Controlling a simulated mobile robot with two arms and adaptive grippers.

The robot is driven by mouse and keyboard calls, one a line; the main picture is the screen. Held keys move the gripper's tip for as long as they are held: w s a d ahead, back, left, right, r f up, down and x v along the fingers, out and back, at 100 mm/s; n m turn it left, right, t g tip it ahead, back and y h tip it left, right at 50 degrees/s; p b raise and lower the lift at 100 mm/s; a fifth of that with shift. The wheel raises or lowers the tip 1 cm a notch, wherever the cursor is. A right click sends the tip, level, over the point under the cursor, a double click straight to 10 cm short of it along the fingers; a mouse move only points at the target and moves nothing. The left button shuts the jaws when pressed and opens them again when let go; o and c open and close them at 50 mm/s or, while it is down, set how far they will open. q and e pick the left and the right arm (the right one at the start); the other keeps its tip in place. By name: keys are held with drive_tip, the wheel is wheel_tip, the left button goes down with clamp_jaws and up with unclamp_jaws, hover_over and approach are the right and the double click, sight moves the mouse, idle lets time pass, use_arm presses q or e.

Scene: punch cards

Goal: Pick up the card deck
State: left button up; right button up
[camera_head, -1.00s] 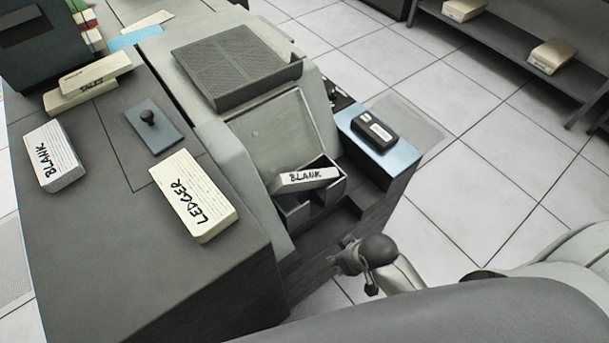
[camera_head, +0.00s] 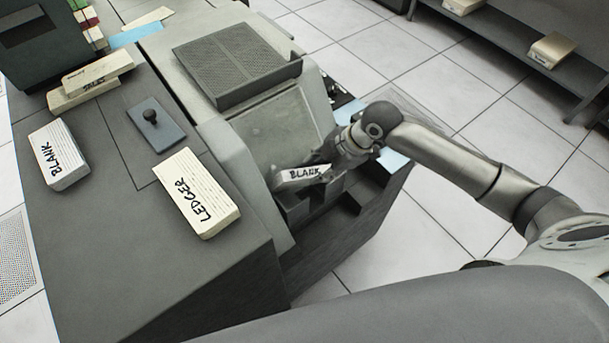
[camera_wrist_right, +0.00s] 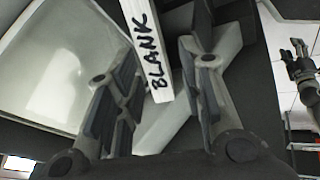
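A white card deck marked BLANK (camera_head: 300,174) sits tilted in the dark tray at the machine's front. My right gripper (camera_head: 326,172) is at the right end of this deck. In the right wrist view, the BLANK deck (camera_wrist_right: 150,45) lies between the open fingers (camera_wrist_right: 160,62). The left finger is clearly apart from it; the right finger is close, and I cannot tell whether it touches. My left gripper is not in the head view; a small dark gripper (camera_wrist_right: 300,62) at the right edge of the wrist view is probably it, its fingers unclear.
Other decks lie on the dark desktop: LEDGER (camera_head: 196,193), another BLANK (camera_head: 58,155) and a SALES stack (camera_head: 90,82). A blue plate with a black knob (camera_head: 150,116) is between them. The machine's mesh-topped box (camera_head: 235,60) rises behind the tray. Open tiled floor lies right.

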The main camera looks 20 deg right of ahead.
sight(311, 172)
drive_tip(key=shift+n, duration=0.3)
drive_tip(key=w+f, duration=0.1)
drive_tip(key=f, duration=0.1)
drive_tip(key=w+f, duration=0.1)
drive_tip(key=shift+w+a+f+p, duration=0.3)
drive_tip(key=shift+a+f, duration=0.1)
drive_tip(key=p+x, duration=0.1)
drive_tip(key=x, duration=0.3)
drive_tip(key=shift+s+f, duration=0.1)
drive_tip(key=shift+f, duration=0.2)
drive_tip(key=shift+a+f, duration=0.15)
drive_tip(key=shift+f, duration=0.25)
drive_tip(key=shift+r, duration=0.1)
clamp_jaws()
